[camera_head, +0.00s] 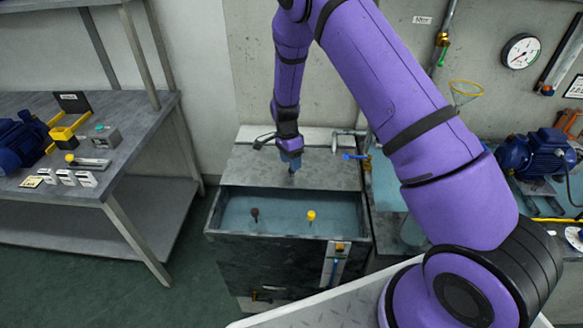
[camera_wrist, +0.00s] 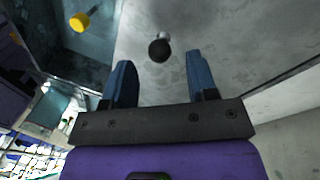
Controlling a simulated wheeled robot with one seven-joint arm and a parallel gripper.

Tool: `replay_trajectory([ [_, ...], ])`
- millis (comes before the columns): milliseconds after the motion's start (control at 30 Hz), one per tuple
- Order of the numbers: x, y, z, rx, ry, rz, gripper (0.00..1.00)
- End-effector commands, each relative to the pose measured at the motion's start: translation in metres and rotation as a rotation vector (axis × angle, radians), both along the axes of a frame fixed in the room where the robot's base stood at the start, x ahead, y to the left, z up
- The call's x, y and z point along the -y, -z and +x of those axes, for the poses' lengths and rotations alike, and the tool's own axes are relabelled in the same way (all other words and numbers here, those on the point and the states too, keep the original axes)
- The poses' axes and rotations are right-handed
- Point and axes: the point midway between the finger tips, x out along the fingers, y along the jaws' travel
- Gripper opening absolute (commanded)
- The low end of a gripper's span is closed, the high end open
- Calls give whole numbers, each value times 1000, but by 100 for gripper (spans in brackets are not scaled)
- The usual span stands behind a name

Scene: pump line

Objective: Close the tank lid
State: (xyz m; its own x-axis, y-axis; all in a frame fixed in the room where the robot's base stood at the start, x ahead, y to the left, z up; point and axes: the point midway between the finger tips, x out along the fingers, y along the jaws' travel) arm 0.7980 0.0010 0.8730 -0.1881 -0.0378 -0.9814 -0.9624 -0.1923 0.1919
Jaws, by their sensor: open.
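The tank (camera_head: 215,222) stands in the middle of the head view, its front part open with blue water inside. The grey flat lid (camera_head: 250,172) lies over the rear part of the tank and leaves the front uncovered. My gripper (camera_head: 291,166) points down over the lid, open, its fingers blue. In the wrist view a dark round knob (camera_wrist: 159,50) on a short post stands on the grey lid surface, roughly between and just beyond the fingertips (camera_wrist: 160,60). I cannot tell whether the fingers touch it. In the head view my gripper hides this knob.
A yellow knob (camera_head: 311,215) and a dark knob (camera_head: 254,215) show in the tank opening. A blue-handled valve (camera_head: 356,156) and pipe are right of the lid. A workbench (camera_head: 110,190) stands left; a blue pump (camera_head: 537,152) sits right.

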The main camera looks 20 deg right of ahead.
Motion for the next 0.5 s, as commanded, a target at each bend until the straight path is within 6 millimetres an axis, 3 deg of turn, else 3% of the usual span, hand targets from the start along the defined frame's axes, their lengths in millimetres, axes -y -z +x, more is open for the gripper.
replay_trajectory([
  [200, 1, 23, -5, -1, 1, 1, 53],
  [500, 1, 28, -5, 1, 1, 0, 53],
])
